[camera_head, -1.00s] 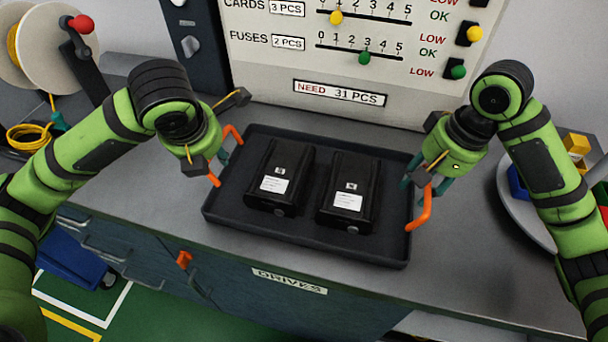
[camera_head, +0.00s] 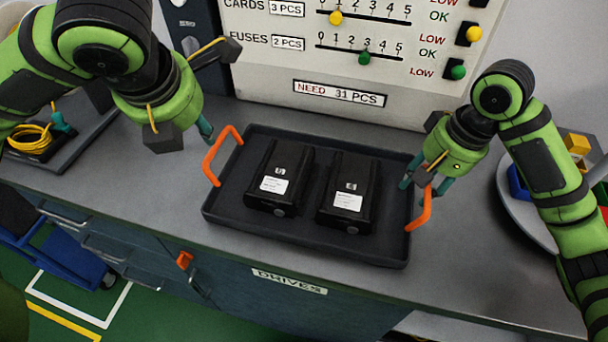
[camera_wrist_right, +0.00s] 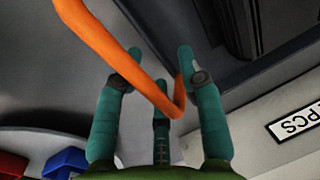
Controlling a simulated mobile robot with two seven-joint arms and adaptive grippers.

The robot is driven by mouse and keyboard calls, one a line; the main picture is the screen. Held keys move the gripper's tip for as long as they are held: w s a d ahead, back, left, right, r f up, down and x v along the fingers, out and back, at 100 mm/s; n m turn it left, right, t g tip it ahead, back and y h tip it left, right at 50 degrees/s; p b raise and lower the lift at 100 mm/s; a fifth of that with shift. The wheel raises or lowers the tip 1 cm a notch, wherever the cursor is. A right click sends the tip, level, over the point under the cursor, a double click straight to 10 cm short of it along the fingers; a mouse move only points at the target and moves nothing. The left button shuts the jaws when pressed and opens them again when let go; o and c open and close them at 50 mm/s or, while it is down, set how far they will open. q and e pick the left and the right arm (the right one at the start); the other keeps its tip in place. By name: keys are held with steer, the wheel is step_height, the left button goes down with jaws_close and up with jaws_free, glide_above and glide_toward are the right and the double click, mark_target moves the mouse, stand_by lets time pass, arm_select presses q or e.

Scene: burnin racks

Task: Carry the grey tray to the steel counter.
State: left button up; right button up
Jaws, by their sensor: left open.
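The dark grey tray (camera_head: 300,238) lies flat on a grey worktop (camera_head: 150,205) and holds two black drives (camera_head: 280,178) (camera_head: 348,192) with white labels. An orange handle (camera_head: 208,168) stands at its left end, free of any gripper. My left gripper (camera_head: 205,129) is open and empty, above and left of that handle; its fingers are partly hidden. My right gripper (camera_head: 426,181) is at the right orange handle (camera_head: 420,212). In the right wrist view, the handle (camera_wrist_right: 125,62) passes between the spread fingers (camera_wrist_right: 155,88); whether they clamp it is unclear.
A panel with sliders (camera_head: 270,75) stands right behind the tray. A round plate (camera_head: 525,215) with coloured blocks is at the right, near my right arm. A yellow cable coil (camera_head: 30,138) lies at the left. Drawers are below the front edge; a blue cart (camera_head: 55,255) stands on the floor.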

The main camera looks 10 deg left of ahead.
step_height(320, 180, up, 12)
steer(key=d, duration=0.2)
steer(key=shift+s+d, duration=0.15)
steer(key=shift+s, duration=0.05)
steer(key=shift+f, duration=0.15)
